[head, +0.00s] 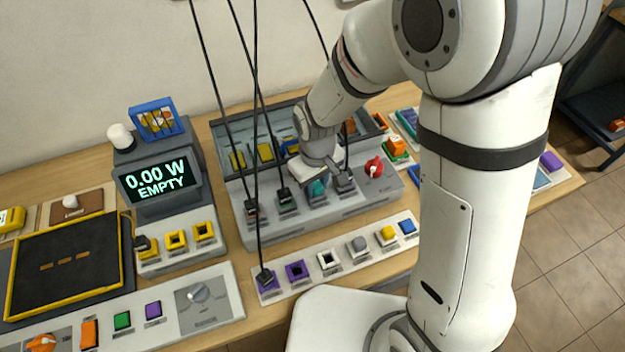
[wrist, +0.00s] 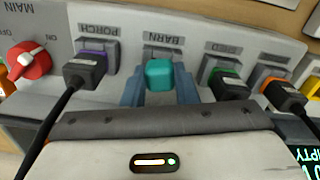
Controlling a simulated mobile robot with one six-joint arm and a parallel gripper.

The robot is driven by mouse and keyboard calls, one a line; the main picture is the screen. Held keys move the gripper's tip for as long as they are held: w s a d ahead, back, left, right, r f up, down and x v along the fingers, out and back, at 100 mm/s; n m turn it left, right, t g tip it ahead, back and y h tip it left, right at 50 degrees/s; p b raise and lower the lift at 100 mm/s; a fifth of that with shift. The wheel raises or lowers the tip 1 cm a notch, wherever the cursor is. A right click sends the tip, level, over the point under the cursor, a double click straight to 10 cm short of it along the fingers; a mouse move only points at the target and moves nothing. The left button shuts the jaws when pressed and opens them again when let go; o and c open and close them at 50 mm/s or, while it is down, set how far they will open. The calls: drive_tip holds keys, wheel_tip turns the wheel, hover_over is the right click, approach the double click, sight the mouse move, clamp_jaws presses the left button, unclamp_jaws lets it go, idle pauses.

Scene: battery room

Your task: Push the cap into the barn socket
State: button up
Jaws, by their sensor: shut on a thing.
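The teal cap (wrist: 160,74) is between the two fingers of my gripper (wrist: 160,88) in the wrist view, and the gripper is shut on it. The cap covers the opening of the barn socket (wrist: 163,50), whose grey block and BARN label show behind it. I cannot tell whether the cap touches the socket or how deep it sits. In the head view the teal cap (head: 318,188) shows below my gripper (head: 318,178), over the grey panel. The barn socket is mostly hidden there.
Black plugs with cables sit on both sides: the porch plug (wrist: 86,70) and the shed plug (wrist: 230,84). A red main switch (wrist: 30,60) is beyond the porch plug. A display (head: 157,181) reads 0.00 W EMPTY. A strip of sockets (head: 328,260) lies in front.

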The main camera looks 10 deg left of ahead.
sight(316, 185)
wheel_tip(316, 185, down, 2)
drive_tip(key=o, duration=0.7)
wheel_tip(316, 185, up, 12)
drive_tip(key=p, duration=0.8)
drive_tip(key=shift+f, duration=0.15)
drive_tip(key=shift+f, duration=0.1)
idle(0.4)
